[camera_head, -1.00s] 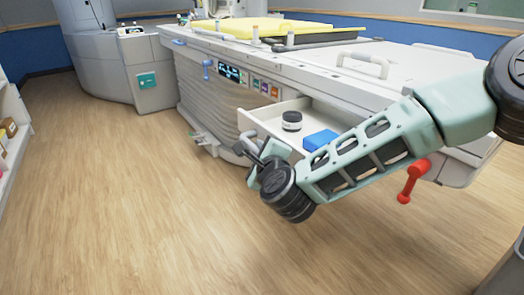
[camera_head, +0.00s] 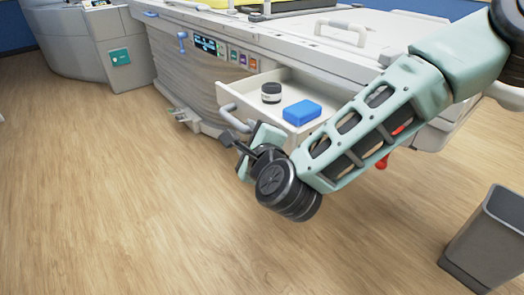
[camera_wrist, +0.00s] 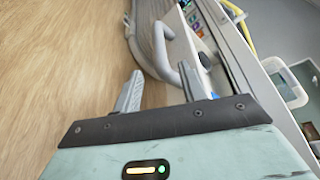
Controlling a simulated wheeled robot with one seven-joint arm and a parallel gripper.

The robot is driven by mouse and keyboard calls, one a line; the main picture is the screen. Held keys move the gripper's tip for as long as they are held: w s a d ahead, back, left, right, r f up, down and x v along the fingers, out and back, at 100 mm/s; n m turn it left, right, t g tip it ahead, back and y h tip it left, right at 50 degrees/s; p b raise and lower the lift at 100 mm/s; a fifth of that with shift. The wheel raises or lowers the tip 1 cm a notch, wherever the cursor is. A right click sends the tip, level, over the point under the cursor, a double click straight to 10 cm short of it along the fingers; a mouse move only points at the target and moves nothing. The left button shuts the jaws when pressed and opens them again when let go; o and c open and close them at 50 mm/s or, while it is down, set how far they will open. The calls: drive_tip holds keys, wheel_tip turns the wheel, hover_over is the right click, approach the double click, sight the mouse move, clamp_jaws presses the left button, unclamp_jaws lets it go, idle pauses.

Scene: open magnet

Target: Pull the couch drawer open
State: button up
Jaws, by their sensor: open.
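The white couch drawer (camera_head: 244,90) stands open from the side of the couch (camera_head: 300,52), its inside showing. Its grey bar handle (camera_head: 240,122) is on the drawer front; it also shows in the wrist view as a curved bar (camera_wrist: 162,56). My gripper (camera_head: 232,143) is open and empty just outside the handle. In the wrist view, my gripper (camera_wrist: 160,84) has its two fingers apart; the right fingertip is close to the handle's near end. Whether they touch, I cannot tell. My arm hides the drawer's right part in the head view.
A dark-lidded jar (camera_head: 271,93) and a blue block (camera_head: 302,112) lie in the drawer. A red lever (camera_head: 382,162) shows behind my arm. A grey bin (camera_head: 489,240) stands at the lower right. The wood floor (camera_head: 110,190) at left is clear.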

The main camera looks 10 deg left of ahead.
drive_tip(key=v, duration=0.9)
drive_tip(key=shift+s+d+p, duration=0.25)
drive_tip(key=shift+s+p, duration=0.05)
drive_tip(key=shift+p, duration=0.15)
drive_tip(key=s+d+f+n+g+h, duration=0.1)
drive_tip(key=s+d+n+g, duration=0.3)
drive_tip(key=n, duration=0.5)
drive_tip(key=s+d+f+n+g, duration=0.2)
drive_tip(key=s+n+g, duration=0.25)
drive_tip(key=n, duration=0.35)
drive_tip(key=s+d+r+n+g+h, duration=0.2)
drive_tip(key=s+d+n+h, duration=0.15)
drive_tip(key=d, duration=0.55)
drive_tip(key=s+d+r+n+g+h, duration=0.25)
drive_tip(key=s+d+n, duration=0.2)
drive_tip(key=d, duration=0.45)
wheel_tip(320, 180, up, 24)
drive_tip(key=w+p, duration=0.1)
drive_tip(key=p, duration=2.3)
drive_tip(key=shift+a+f+h, duration=0.2)
drive_tip(key=shift+a+h, duration=0.2)
